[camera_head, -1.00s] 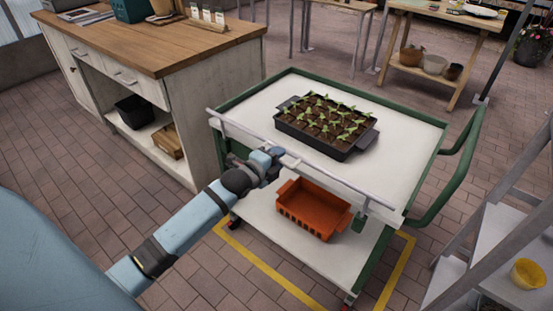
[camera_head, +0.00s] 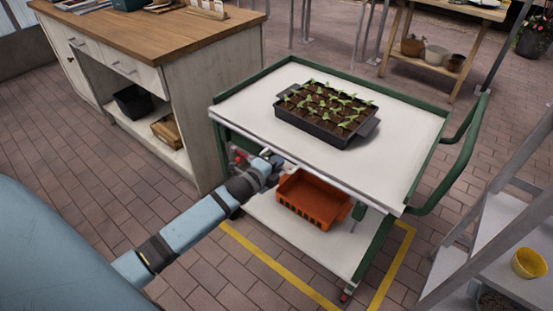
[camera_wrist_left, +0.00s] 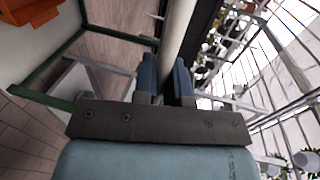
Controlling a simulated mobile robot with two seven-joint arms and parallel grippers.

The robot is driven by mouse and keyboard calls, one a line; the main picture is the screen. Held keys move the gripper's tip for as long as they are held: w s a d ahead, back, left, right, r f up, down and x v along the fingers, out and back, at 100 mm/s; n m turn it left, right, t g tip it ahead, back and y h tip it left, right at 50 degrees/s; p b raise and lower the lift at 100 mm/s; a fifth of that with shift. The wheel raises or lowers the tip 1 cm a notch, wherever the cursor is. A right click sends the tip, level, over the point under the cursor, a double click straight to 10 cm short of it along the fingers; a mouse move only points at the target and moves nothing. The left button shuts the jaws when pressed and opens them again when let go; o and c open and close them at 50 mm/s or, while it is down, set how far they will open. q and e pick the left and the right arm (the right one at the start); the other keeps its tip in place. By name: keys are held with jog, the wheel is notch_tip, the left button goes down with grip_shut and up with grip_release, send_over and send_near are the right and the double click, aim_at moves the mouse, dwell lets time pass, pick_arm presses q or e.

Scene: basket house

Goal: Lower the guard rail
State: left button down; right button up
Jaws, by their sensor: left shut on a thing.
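The guard rail (camera_head: 335,182) is a pale bar along the near long side of a green-framed cart (camera_head: 420,120). It lies close along the front edge of the cart's white top, about level with it or slightly lower. My left gripper (camera_head: 272,163) reaches in from the left and is shut on the rail toward its left part. In the left wrist view the two blue fingers (camera_wrist_left: 166,82) sit on either side of the pale rail (camera_wrist_left: 177,30). My right gripper is not in view.
A black seedling tray (camera_head: 325,115) stands on the cart top. An orange crate (camera_head: 312,200) sits on the lower shelf, just behind my gripper. A wooden-topped cabinet (camera_head: 215,100) stands to the left, and a grey shelf rack (camera_head: 500,235) to the right.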

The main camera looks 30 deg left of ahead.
pick_arm(q)
jog(key=shift+s+f, duration=0.1)
jog(key=shift+f, duration=0.15)
jog(key=c, duration=1.2)
grip_release()
jog(key=shift+f, duration=0.1)
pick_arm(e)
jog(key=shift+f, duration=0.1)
pick_arm(q)
jog(key=shift+s, duration=0.1)
jog(key=p+v, duration=0.1)
jog(key=v, duration=0.5)
jog(key=p+v, duration=0.1)
jog(key=v, duration=0.6)
jog(key=shift+s+r, duration=0.25)
jog(key=shift+r, duration=0.05)
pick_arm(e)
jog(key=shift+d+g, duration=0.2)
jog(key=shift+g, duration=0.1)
